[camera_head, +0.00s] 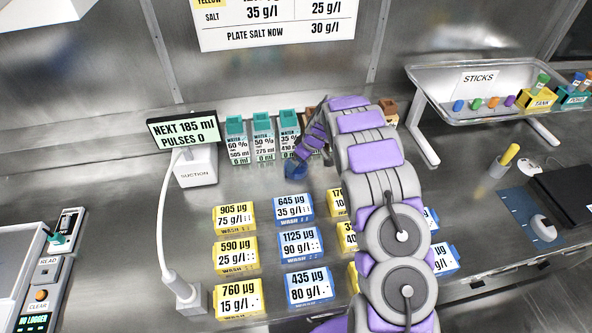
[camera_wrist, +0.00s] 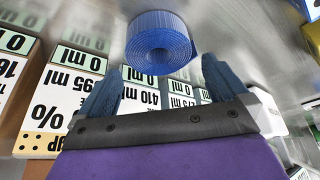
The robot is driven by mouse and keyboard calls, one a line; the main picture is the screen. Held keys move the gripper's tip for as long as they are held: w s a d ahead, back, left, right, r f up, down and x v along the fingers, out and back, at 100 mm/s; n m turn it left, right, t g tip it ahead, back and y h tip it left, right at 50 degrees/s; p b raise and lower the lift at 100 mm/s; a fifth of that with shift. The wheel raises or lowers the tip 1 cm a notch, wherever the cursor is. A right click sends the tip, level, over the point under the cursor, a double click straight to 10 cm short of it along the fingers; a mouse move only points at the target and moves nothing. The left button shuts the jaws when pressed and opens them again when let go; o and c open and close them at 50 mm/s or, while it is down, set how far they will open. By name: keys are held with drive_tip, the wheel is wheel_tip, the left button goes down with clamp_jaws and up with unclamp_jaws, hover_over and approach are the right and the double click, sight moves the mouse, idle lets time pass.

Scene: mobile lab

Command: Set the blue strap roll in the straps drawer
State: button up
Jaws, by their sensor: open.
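The blue strap roll (camera_wrist: 158,44) shows its coiled side in the wrist view, just beyond my gripper (camera_wrist: 163,82). The two dark blue fingers are spread apart with nothing between them. The roll appears in front of the fingertips, with no clear contact. In the head view the roll (camera_head: 295,168) is a small blue shape on the metal bench, just below my gripper (camera_head: 304,150), in front of the row of labelled boxes. My arm partly covers this area. I cannot make out a straps drawer in either view.
Green-topped water boxes (camera_head: 263,138) stand behind the roll. Yellow and blue labelled blocks (camera_head: 297,243) fill the bench in front. A suction unit (camera_head: 196,166) with a display stands left. A raised sticks tray (camera_head: 480,110) stands right. Bare bench lies between the suction unit and blocks.

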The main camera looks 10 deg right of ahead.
drive_tip(key=b+x, duration=0.1)
drive_tip(key=x, duration=0.5)
drive_tip(key=shift+d, duration=0.1)
drive_tip(key=shift+r, duration=0.1)
drive_tip(key=c, duration=0.9)
drive_tip(key=shift+r, duration=0.1)
drive_tip(key=shift+c, duration=0.2)
